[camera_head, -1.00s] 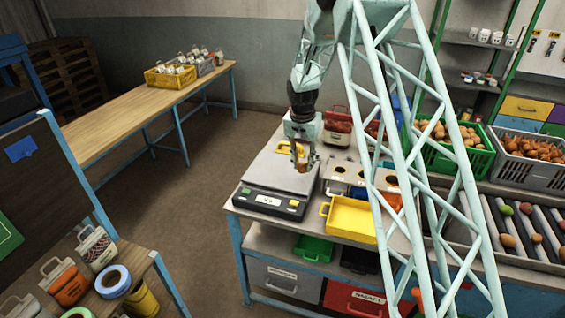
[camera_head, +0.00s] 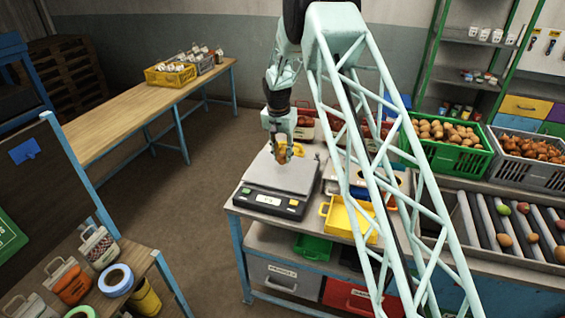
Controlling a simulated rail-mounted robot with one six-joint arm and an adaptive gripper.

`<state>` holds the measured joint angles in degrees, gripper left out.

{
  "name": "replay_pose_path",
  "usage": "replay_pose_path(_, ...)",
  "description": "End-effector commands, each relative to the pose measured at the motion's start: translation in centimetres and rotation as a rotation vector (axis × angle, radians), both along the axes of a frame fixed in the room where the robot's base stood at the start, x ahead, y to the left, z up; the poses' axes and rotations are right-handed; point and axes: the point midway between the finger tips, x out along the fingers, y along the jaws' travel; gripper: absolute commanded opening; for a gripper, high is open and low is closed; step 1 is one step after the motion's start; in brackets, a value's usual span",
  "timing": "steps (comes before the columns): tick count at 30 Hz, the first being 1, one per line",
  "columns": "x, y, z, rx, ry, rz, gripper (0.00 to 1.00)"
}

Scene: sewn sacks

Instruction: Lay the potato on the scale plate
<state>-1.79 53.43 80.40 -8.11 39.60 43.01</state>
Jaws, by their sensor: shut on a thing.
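The scale (camera_head: 272,201) stands on the worktable, with a flat grey plate (camera_head: 285,178) on top and a display on its front. My gripper (camera_head: 282,160) points down over the back part of the plate. It is shut on the small brown potato (camera_head: 282,156), which is partly hidden by the fingers. I cannot tell whether the potato touches the plate or hangs just above it. The front of the plate is bare.
A yellow tray (camera_head: 350,219) sits right of the scale, partly behind my lattice arm. A yellow-handled thing (camera_head: 297,150) lies just behind the plate. A green crate of potatoes (camera_head: 446,158) and a grey crate of onions (camera_head: 525,173) stand farther right, behind rollers.

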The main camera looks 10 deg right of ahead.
Motion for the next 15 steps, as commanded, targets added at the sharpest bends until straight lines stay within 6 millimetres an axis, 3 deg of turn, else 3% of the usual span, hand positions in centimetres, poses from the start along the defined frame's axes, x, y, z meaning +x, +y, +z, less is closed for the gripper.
replay_pose_path(8, 0.0, 0.0, -0.2, 0.000, 0.000, 0.000, 0.14)
replay_pose_path(15, -0.1, 0.0, -1.9, 0.000, 0.001, 0.000, 0.14)
